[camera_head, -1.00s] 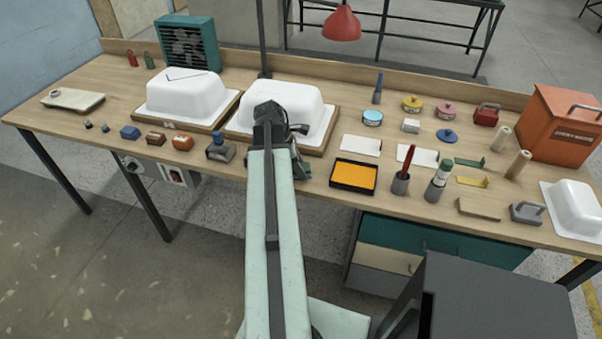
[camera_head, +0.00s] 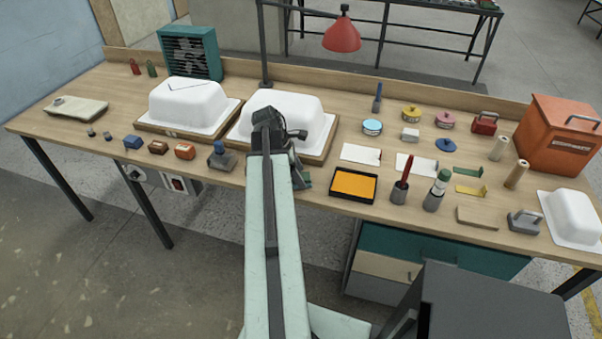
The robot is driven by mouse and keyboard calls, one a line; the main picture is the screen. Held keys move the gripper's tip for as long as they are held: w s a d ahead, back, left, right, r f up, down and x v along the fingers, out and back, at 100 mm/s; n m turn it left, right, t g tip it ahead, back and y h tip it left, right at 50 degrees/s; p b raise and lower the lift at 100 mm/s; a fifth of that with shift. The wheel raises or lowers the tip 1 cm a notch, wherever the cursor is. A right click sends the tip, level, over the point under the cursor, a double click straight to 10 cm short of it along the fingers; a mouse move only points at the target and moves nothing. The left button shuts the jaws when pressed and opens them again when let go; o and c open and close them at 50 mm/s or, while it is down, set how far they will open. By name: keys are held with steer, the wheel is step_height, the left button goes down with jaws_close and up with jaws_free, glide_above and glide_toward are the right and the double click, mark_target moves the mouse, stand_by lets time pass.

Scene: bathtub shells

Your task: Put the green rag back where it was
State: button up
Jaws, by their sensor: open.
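My gripper (camera_head: 299,178) is partly in view at the front edge of the bench, mostly behind my own arm. Its fingertips are hard to make out. A small dark green patch (camera_head: 305,182) shows beside it, just left of the orange tray. I cannot tell whether this patch is the green rag or part of something else. No other cloth that is clearly the green rag shows. The white tub shell (camera_head: 290,108) on a wooden board stands just behind my gripper.
A second white shell (camera_head: 188,104) stands to the left. To the right are the orange tray (camera_head: 352,185), a cup with a red-handled tool (camera_head: 399,190), a green-topped bottle (camera_head: 436,191) and a red lamp (camera_head: 342,35) above. An orange box (camera_head: 556,135) stands far right.

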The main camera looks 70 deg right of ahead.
steer(key=p+v, duration=0.8)
steer(key=v, duration=0.2)
steer(key=shift+r, duration=0.15)
steer(key=w+a+f+m+t, duration=0.1)
steer(key=w+a+m+t, duration=0.15)
steer(key=w+a, duration=2.35)
steer(key=w+a+m+t+y, duration=0.1)
steer(key=w+a, duration=0.1)
steer(key=a, duration=1.2)
steer(key=w+a+m+y, duration=0.1)
steer(key=w+a, duration=0.1)
steer(key=a, duration=1.3)
steer(key=shift+w+f+m+t, duration=0.35)
steer(key=shift+f, duration=0.1)
